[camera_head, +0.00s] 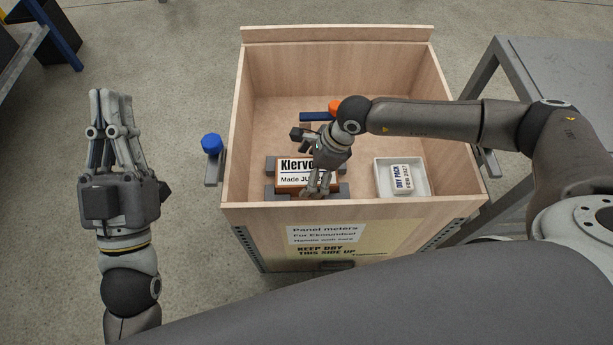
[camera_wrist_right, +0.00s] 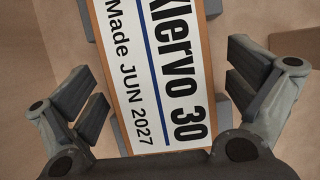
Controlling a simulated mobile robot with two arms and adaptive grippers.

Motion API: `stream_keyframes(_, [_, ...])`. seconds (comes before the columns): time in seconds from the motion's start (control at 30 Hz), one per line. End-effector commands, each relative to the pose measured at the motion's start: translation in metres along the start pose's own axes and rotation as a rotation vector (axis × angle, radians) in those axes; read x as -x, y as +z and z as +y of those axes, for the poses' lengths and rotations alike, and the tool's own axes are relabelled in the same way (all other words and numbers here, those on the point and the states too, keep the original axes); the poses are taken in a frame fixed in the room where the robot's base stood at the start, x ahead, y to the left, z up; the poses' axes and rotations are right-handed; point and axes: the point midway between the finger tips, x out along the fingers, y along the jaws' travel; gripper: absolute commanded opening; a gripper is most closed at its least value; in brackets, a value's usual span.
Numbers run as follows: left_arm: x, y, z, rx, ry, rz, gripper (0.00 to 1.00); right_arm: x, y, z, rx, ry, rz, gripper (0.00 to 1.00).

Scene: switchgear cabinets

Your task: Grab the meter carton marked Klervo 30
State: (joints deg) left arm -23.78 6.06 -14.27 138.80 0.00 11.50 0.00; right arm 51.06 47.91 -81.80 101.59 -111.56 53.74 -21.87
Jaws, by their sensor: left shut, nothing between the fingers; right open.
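The meter carton (camera_head: 292,178) lies in the wooden crate (camera_head: 240,150), near its front wall, with its white label facing up. In the right wrist view the label on the carton (camera_wrist_right: 150,75) reads "Klervo 30" and "Made JUN 2027". My right gripper (camera_head: 318,190) is over the carton and hides its right part in the head view. In the right wrist view my right gripper (camera_wrist_right: 165,100) is open, with one finger pair on each side of the carton, not closed on it. My left gripper (camera_head: 110,98) is shut and empty, outside the crate to the left.
Grey blocks (camera_head: 270,166) sit around the carton. A white tray (camera_head: 425,182) with a dry pack (camera_head: 402,178) is at the crate's right. A blue-topped knob (camera_head: 211,145) stands outside the left wall. A grey table (camera_head: 570,70) is at the right.

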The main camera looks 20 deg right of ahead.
Motion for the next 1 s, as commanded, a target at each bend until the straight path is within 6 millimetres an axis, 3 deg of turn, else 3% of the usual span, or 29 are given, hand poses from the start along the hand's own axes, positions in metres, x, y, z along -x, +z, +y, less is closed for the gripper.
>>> stream_keyframes(0.23, [0.003, -0.026, 0.003, 0.007, 0.006, 0.148, 0.0, -0.018, -0.001, 0.001, -0.001, 0.001, 0.001, 1.0])
stream_keyframes(0.57, [0.004, -0.03, 0.004, 0.008, 0.007, 0.168, 0.0, -0.019, -0.001, 0.001, -0.001, 0.001, 0.001, 0.99])
stream_keyframes(1.0, [0.004, -0.03, 0.003, 0.008, 0.007, 0.168, 0.0, -0.019, -0.001, 0.001, -0.001, 0.001, 0.001, 0.42])
